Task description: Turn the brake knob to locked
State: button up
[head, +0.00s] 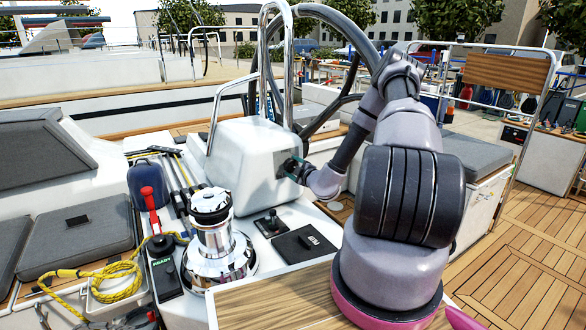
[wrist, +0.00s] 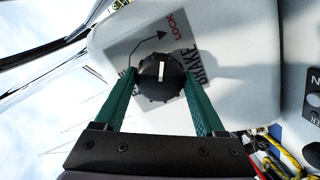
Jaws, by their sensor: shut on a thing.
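The brake knob (wrist: 160,78) is a black round knob with ridged edges and a white pointer line on its face, in the middle of the wrist view. It sits on a grey label plate (wrist: 135,45) with a curved arrow, red LOCK lettering and dark BRAKE lettering. The plate is on a white pedestal (head: 240,165), seen in the head view. My gripper (wrist: 162,85) has its two green fingers on either side of the knob, shut on it. In the head view my gripper (head: 291,167) reaches the pedestal's right face and hides most of the knob.
A chrome winch (head: 215,240) stands left of the pedestal's foot. A steering wheel (head: 325,130) and steel rails (head: 288,60) rise behind and above the pedestal. Yellow rope (head: 110,275) lies at left. The wooden deck (head: 520,270) at right is clear.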

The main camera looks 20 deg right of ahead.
jog(key=o, duration=1.3)
jog(key=shift+s, duration=0.15)
jog(key=s, duration=0.3)
jog(key=s+d, duration=0.1)
jog(key=s, duration=0.3)
jog(key=s+r, duration=0.1)
jog(key=s, duration=0.2)
jog(key=shift+s+d+r, duration=0.1)
jog(key=shift+s+d, duration=0.05)
jog(key=shift+s, duration=0.1)
